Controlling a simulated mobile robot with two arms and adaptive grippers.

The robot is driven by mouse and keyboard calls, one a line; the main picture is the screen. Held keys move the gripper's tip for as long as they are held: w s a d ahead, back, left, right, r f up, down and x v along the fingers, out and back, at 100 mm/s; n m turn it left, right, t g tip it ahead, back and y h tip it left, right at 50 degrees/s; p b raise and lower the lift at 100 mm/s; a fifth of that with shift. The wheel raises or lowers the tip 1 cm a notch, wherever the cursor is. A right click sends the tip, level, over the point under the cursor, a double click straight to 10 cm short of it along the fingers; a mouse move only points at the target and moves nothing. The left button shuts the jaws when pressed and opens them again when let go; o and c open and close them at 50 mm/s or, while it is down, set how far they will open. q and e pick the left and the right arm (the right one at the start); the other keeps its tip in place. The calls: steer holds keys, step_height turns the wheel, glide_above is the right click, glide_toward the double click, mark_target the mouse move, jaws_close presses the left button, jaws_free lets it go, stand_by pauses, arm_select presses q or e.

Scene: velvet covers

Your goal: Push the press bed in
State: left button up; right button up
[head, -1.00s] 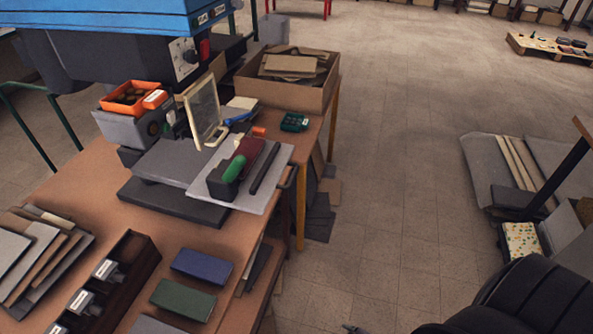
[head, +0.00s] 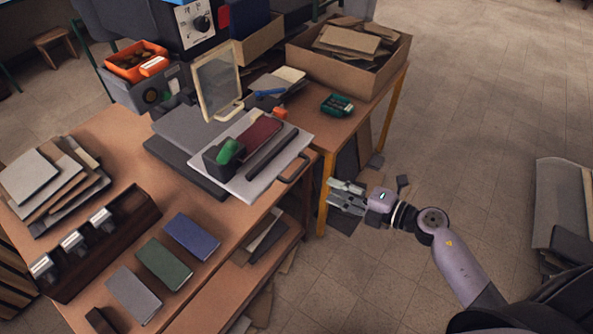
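The press bed (head: 292,133) is a light grey plate with a dark handle (head: 296,168) at its front right edge. It sticks out to the right from the dark grey press base (head: 180,160) on the workbench. On it lie a maroon cover (head: 258,132), a dark bar (head: 273,151) and a dark block with a green part (head: 228,151). My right gripper (head: 332,194) is open and empty, beyond the bench edge, to the right of and below the handle in the picture, apart from it. My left gripper is out of view.
A framed clear guard (head: 217,84) stands behind the bed. A cardboard box (head: 350,70) and a small green device (head: 337,104) are on the back table. Coloured books (head: 164,264) and a dark tray of stamps (head: 100,240) lie at the front.

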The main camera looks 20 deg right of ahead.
mark_target(295, 172)
steer(key=p+x, duration=0.1)
steer(key=x, duration=1.1)
steer(key=shift+w+f, duration=0.1)
steer(key=shift+w, duration=0.3)
steer(key=shift+w+a+f, duration=0.1)
steer(key=shift+w+a, duration=0.15)
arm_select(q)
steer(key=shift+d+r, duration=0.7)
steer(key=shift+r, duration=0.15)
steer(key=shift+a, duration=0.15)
arm_select(e)
jaws_close()
